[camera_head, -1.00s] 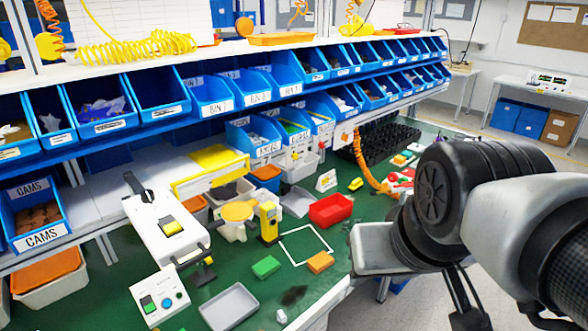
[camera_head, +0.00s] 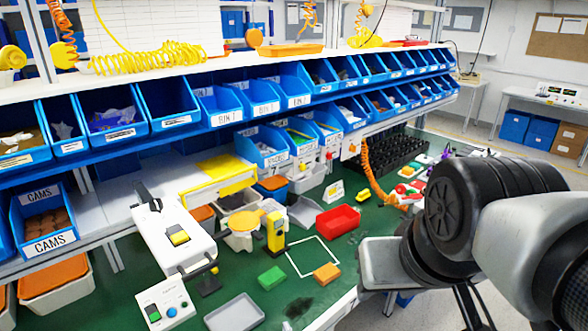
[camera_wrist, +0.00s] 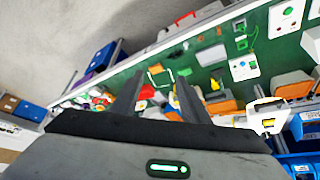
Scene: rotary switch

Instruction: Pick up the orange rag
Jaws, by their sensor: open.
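A small orange block-shaped piece (camera_head: 326,272), which looks like the folded orange rag, lies on the green bench top. It is at the lower right corner of a white square outline (camera_head: 313,255), near the bench's front edge. My gripper (camera_wrist: 160,76) shows in the wrist view with two dark fingers apart and nothing seen between them. It points toward the bench from some way off. In the head view my arm is to the right of the orange piece, apart from it.
A green block (camera_head: 271,277) and a grey tray (camera_head: 234,313) lie left of the orange piece. A red bin (camera_head: 338,219) and a yellow device (camera_head: 275,232) stand behind it. Blue bins (camera_head: 222,105) line the shelves above. The bench around the orange piece is mostly clear.

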